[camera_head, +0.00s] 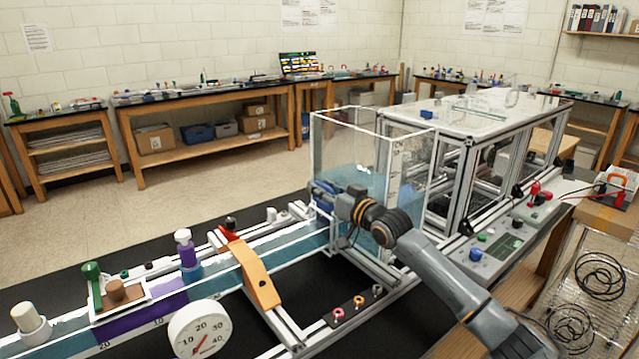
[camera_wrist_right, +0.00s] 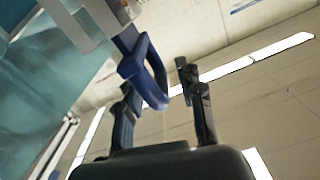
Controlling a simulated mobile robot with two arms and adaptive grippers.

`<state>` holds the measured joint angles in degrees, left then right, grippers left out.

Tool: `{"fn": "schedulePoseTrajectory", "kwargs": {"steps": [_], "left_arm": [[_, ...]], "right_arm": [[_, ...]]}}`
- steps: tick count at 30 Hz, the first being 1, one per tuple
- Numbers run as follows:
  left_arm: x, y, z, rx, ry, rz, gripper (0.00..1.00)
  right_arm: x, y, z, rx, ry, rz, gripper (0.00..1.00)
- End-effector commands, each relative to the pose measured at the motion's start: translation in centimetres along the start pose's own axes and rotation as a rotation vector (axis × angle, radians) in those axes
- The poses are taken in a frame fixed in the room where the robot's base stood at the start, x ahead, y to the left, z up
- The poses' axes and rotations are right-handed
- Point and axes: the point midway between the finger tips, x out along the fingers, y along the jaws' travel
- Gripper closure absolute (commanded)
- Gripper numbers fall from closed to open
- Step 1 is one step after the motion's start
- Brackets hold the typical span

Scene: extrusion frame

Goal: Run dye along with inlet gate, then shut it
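The blue loop handle (camera_wrist_right: 146,72), which looks like the inlet gate's handle, shows in the right wrist view between the fingers of my right gripper (camera_wrist_right: 160,98). The fingers are apart. The handle is close to the left finger, with a gap to the right finger; contact is unclear. In the head view my right gripper (camera_head: 328,194) is at the front left of the clear water tank (camera_head: 345,135), where the channel (camera_head: 300,243) meets it. A purple band of dye (camera_head: 140,316) lies in the channel's blue water. A purple bottle with a white cap (camera_head: 186,249) stands at the channel. My left gripper is out of view.
An orange bridge piece (camera_head: 256,277) crosses the channel. A round dial (camera_head: 199,330) stands in front. A green-handled part (camera_head: 93,284) sits by a brown knob. A control panel (camera_head: 495,243) lies right of my right arm.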

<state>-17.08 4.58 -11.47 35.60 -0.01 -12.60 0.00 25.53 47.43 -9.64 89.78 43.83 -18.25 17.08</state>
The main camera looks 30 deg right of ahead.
Motion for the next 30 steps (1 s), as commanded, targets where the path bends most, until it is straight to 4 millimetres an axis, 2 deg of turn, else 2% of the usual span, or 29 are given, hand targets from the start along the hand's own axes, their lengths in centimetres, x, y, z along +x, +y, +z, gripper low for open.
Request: {"fn": "schedulePoseTrajectory", "kwargs": {"steps": [6,15,17,21,30], "left_arm": [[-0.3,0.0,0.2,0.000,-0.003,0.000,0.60],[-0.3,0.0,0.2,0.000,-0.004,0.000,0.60],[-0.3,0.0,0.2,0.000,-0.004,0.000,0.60],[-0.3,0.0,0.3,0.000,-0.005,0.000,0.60],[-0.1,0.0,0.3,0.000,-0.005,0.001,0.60]], "right_arm": [[1.5,0.0,-0.1,-0.001,0.001,0.000,0.63],[1.7,0.0,0.0,-0.001,0.001,0.000,0.63],[1.7,0.0,0.0,-0.001,0.001,0.000,0.73],[1.7,0.0,0.0,-0.001,0.001,0.000,1.00],[1.7,0.0,0.5,0.001,-0.001,-0.001,1.00]]}}
